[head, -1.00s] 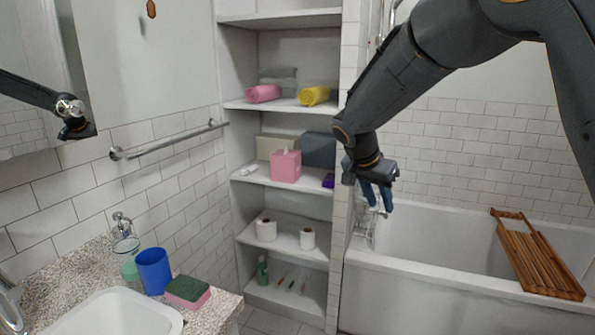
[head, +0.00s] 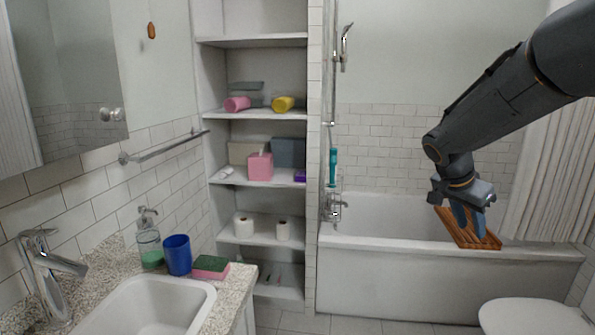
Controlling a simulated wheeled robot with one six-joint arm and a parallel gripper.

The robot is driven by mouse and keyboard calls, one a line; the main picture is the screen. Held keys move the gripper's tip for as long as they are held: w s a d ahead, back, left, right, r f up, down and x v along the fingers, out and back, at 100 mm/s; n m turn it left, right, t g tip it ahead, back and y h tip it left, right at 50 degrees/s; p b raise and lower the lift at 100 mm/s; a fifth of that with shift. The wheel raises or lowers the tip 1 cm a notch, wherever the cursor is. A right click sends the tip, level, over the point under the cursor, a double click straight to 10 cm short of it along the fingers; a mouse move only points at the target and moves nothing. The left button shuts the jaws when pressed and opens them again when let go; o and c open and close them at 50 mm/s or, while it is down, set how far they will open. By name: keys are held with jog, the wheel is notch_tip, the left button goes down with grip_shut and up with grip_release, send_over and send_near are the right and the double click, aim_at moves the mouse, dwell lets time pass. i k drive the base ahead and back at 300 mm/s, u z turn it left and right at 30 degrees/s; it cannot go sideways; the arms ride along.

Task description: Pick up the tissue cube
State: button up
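The tissue cube is a pink box (head: 260,167) with a bit of tissue showing at its top. It stands on a middle shelf of the white shelf unit, near the shelf's front. My gripper (head: 467,222) hangs to the right of the shelves, over the bathtub side and well apart from the box. Its bluish fingers point down, and I see nothing held in it. The fingers overlap in this view, so their gap is hard to judge.
Grey and beige boxes (head: 289,152) stand behind the tissue cube, and a purple item (head: 300,176) lies to its right. Toilet rolls (head: 244,228) sit one shelf below. A sink counter (head: 236,281) juts out at left front. The bathtub (head: 400,262) and toilet (head: 533,316) are at right.

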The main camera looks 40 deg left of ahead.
aim_at(260, 164)
jog(key=u, duration=0.1)
jog(key=i, duration=0.9)
jog(key=u, duration=0.75)
jog(key=i, duration=1.75)
jog(key=u, duration=1.2)
jog(key=i, duration=0.65)
jog(key=u, duration=0.25)
